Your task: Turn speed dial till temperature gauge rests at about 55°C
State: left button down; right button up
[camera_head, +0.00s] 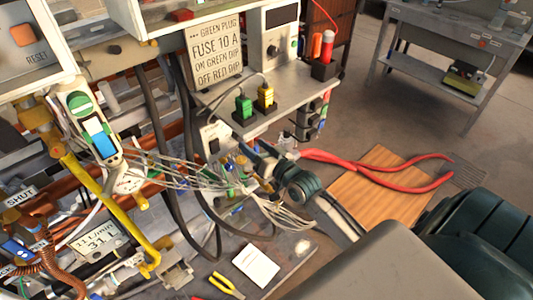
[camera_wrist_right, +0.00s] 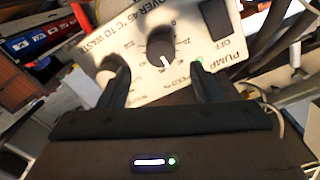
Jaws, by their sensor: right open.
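The dial is not between closed jaws. I cannot make out a temperature gauge. My left gripper is not in view.
A small green light (camera_wrist_right: 198,62) and a black rocker switch (camera_wrist_right: 215,18) are on the panel. In the head view, grey wires (camera_head: 190,175), a yellow pipe (camera_head: 105,205) and red-handled pliers (camera_head: 385,170) on a wooden board (camera_head: 365,200) crowd the middle. Open floor lies behind.

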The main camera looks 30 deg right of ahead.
pick_arm(q)
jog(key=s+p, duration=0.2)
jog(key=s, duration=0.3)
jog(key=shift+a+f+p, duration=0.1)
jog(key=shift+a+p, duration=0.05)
jog(key=shift+p, duration=0.25)
pick_arm(e)
jog(key=s, duration=0.6)
jog(key=shift+d, duration=0.4)
